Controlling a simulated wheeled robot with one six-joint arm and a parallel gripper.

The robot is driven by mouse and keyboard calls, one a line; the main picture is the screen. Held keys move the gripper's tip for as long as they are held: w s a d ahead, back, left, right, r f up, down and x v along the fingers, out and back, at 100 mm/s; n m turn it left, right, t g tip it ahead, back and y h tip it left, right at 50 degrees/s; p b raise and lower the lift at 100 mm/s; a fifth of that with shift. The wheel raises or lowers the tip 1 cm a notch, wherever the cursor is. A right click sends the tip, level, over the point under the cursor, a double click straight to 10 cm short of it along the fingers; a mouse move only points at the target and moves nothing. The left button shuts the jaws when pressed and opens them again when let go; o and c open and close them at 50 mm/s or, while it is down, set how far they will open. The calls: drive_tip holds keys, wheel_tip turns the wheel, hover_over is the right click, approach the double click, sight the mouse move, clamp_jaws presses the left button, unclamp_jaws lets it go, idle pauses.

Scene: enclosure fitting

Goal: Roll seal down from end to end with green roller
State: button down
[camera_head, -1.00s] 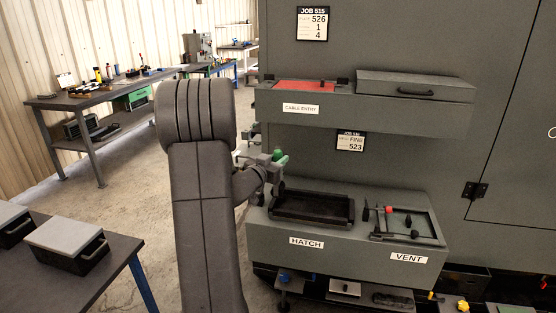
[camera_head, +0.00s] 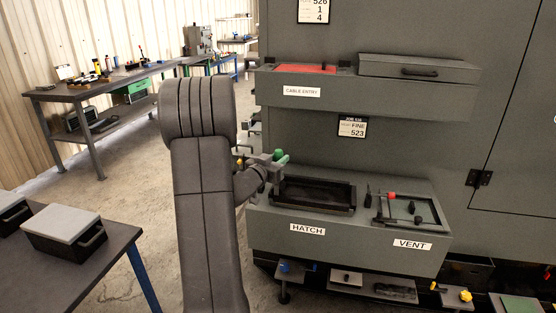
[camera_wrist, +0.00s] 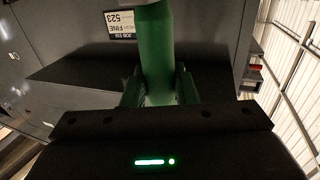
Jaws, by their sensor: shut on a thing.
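My gripper (camera_head: 266,161) is shut on the green roller (camera_head: 280,156), just left of and above the hatch frame. In the wrist view the green roller (camera_wrist: 157,50) stands between the fingers, with its upper end cut off by the picture edge. The hatch (camera_head: 312,195) is a black rectangular frame on the lower grey ledge, above the HATCH label. A seal cannot be made out clearly on it. The vent (camera_head: 410,207) is a second frame to the right, with small dark knobs and a red piece on it.
An upper shelf (camera_head: 301,92) labelled CABLE ENTRY holds a red panel (camera_head: 306,69) and a grey lidded box (camera_head: 418,68). A small drawer area with a blue knob (camera_head: 284,267) lies below the ledge. A dark table (camera_head: 95,262) with a grey-topped box (camera_head: 66,226) stands at the left.

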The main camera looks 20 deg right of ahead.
drive_tip(key=shift+f+b, duration=0.75)
drive_tip(key=shift+f, duration=0.25)
idle(0.7)
drive_tip(key=shift+s, duration=0.1)
